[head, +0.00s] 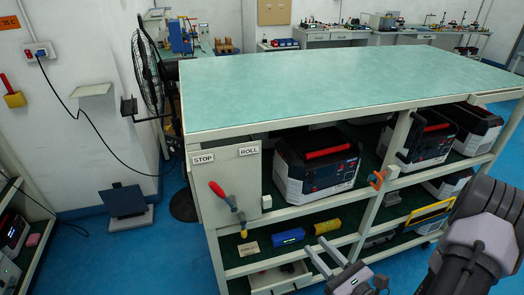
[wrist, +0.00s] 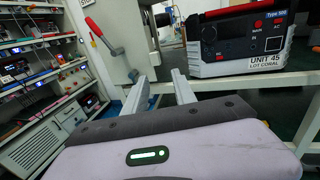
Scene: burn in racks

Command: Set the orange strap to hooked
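A small orange piece (head: 376,180), which looks like the orange strap, is at the upright post (head: 390,160) of the green-topped rack, right of the nearest power unit. It is too small to tell whether it is hooked. I cannot make it out in the wrist view. My gripper (head: 314,243) is low in front of the rack, left of and below the orange piece and apart from it. In the wrist view my gripper (wrist: 160,76) has its two grey fingers spread with nothing between them.
A red-handled lever (head: 220,192) sits on the rack's end panel below STOP and ROLL labels; it also shows in the wrist view (wrist: 98,32). A power unit (head: 318,165) stands on the upper shelf. Blue and yellow items lie below.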

